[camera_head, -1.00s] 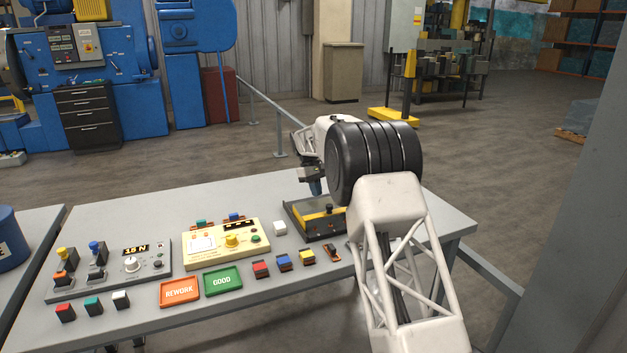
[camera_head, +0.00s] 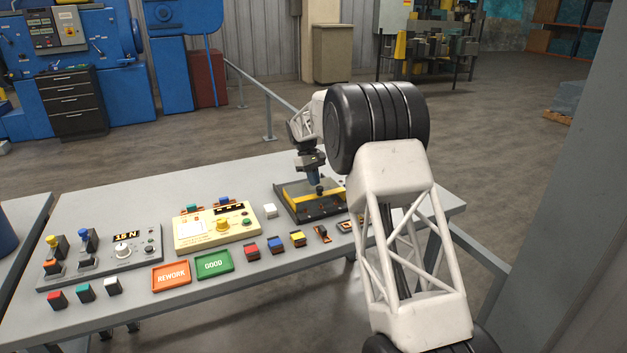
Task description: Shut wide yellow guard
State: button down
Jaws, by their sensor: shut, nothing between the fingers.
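The wide yellow guard (camera_head: 301,197) is a yellow strip with a dark knob (camera_head: 319,190), on a dark, low fixture (camera_head: 326,211) at the right part of the bench. My gripper (camera_head: 317,182) points down over the fixture, shut and empty. Its tips are right by the knob; I cannot tell whether they touch it. My arm hides the fixture's right side. The guard's exact position on the fixture is too small to tell.
Several small coloured blocks and an orange tray (camera_head: 171,274) and green tray (camera_head: 213,264) lie in front. The bench (camera_head: 130,195) is clear behind the meter box.

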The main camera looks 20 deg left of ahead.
aim_at(318, 188)
jog(key=shift+s+d, duration=1.55)
jog(key=shift+d, duration=0.05)
jog(key=shift+a, duration=0.15)
jog(key=shift+w+a+f, duration=0.1)
jog(key=shift+w+a, duration=0.2)
jog(key=shift+a, duration=0.15)
jog(key=a, duration=0.1)
jog(key=w+a, duration=0.1)
jog(key=shift+w+a, duration=0.3)
jog(key=shift+a, duration=0.05)
jog(key=v, duration=1)
jog(key=shift+d, duration=0.15)
jog(key=shift+s+r, duration=0.1)
jog(key=shift+r, duration=0.1)
